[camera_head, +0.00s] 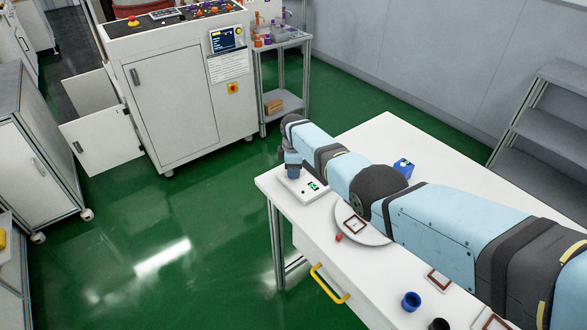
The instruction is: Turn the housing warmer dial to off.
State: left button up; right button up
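My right arm reaches in from the lower right across the white table. A small blue part (293,172) shows just under the gripper at this device. I cannot tell whether it is held or only beneath the fingers. The finger gap is hidden. No dial can be made out clearly, and I cannot tell whether this device is the housing warmer. My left gripper is not in view.
A control cabinet (177,103) stands behind. Green floor lies clear left.

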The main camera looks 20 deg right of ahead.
jog(key=shift+o, duration=0.8)
jog(key=shift+r, duration=0.1)
jog(key=shift+r, duration=0.25)
notch_tip(320, 180, up, 5)
jog(key=shift+f+p, duration=0.15)
jog(key=shift+p, duration=0.9)
notch_tip(320, 180, up, 8)
jog(key=shift+r, duration=0.25)
jog(key=shift+f, duration=0.1)
